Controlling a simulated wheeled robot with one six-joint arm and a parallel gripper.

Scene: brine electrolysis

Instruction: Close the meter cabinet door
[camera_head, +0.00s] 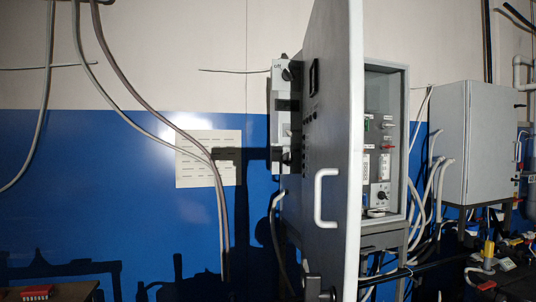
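The meter cabinet (404,140) stands in the middle right of the head view, with its front open. Its grey door (335,120) is swung far out towards me, seen nearly edge-on. The door's outer face is dark and turned left, with a black meter window (314,76) and small dark knobs. A pale U-shaped handle (324,198) sits on this face near the door's near edge. Inside the cabinet I see sockets, a red part and a dark dial (382,196). The door hides the cabinet's left part. I cannot make out my gripper.
Grey and black equipment (284,120) stands just left of the door. Cables (150,130) hang at the left before a blue and white wall. A red object (37,294) lies at bottom left.

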